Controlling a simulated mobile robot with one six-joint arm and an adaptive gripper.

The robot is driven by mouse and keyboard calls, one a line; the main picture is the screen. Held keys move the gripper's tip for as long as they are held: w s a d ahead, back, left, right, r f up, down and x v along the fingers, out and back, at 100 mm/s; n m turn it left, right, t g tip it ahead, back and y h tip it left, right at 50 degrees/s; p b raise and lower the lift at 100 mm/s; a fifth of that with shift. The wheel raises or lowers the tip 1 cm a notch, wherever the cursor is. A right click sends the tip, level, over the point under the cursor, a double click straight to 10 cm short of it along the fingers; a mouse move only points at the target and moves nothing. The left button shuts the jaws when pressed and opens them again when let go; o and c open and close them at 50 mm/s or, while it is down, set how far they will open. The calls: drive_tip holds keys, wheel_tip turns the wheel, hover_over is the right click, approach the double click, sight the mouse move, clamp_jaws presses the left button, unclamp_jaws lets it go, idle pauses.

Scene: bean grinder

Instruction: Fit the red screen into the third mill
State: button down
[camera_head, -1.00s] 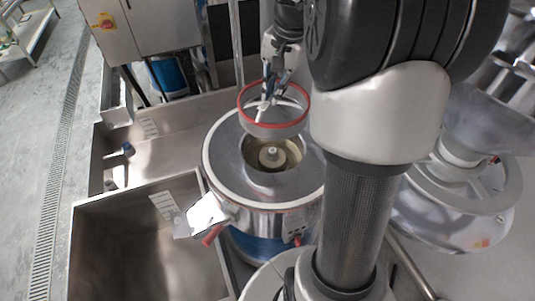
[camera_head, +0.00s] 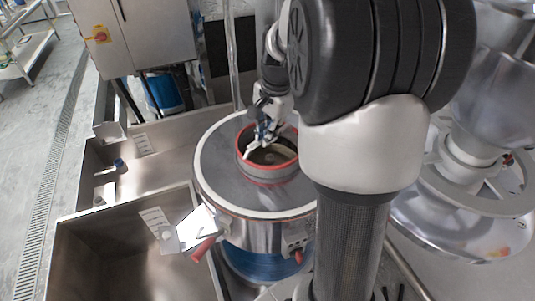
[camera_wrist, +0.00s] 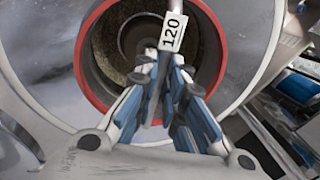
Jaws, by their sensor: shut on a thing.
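The red screen (camera_head: 264,175) is a grey ring with red edges, in the middle of the head view. It is at the round opening of the steel mill (camera_head: 216,172), low over the lid. I cannot tell whether it is seated or just above. In the wrist view the red screen (camera_wrist: 88,84) surrounds the mill's dark bore, with a white tag reading 120 (camera_wrist: 172,31) on its bar. My gripper (camera_head: 258,142) is shut on the screen's bar from above. In the wrist view my gripper (camera_wrist: 164,88) has blue-grey fingers on both sides of that bar.
A steel sink basin (camera_head: 130,245) lies left of the mill. A red-handled lever (camera_head: 203,247) sticks out at the mill's front left. Another large machine with a clear hopper (camera_head: 495,110) stands at the right. A steel cabinet (camera_head: 140,35) is at the back left.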

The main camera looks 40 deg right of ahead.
sight(266, 160)
drive_tip(key=shift+f+b, duration=0.3)
drive_tip(key=shift+f, duration=3.1)
drive_tip(key=shift+f, duration=0.15)
drive_tip(key=c, duration=1.7)
unclamp_jaws()
